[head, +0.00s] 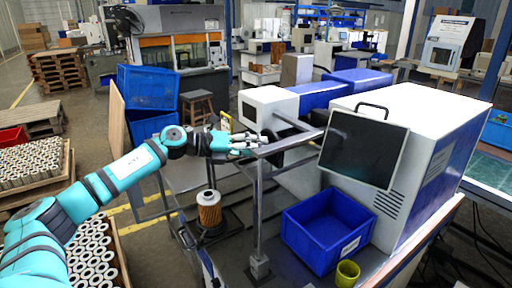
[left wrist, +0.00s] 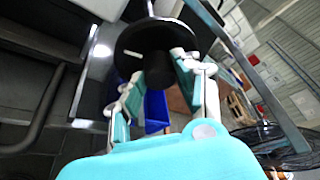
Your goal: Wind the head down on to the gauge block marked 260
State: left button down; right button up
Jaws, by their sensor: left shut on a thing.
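My left gripper (head: 262,141) reaches in from the left, at the top of a metal post (head: 258,215) with a crossbar (head: 290,143). In the left wrist view its fingers (left wrist: 165,88) are closed around the dark hub of a round black handwheel (left wrist: 140,42) with a white mark on its face. A pleated orange-brown filter cartridge (head: 209,210) stands upright on a dark round base below and left of the gripper. I cannot make out a gauge block marked 260 or the underside of the head. My right gripper is not in view.
A blue bin (head: 296,240) and a yellow cup (head: 347,275) stand on the bench to the right of the post. A white machine with a dark screen (head: 362,148) stands behind them. Crates of cartridges (head: 35,165) stand on the left.

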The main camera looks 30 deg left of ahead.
pick_arm(q)
jog(key=shift+d+m+y+p, duration=0.15)
jog(key=shift+m+y+p, duration=0.25)
jog(key=shift+m+y, duration=0.5)
jog(key=shift+f+m, duration=0.1)
jog(key=shift+m, duration=0.3)
jog(key=c, duration=0.9)
grip_release()
jog(key=shift+c, duration=0.2)
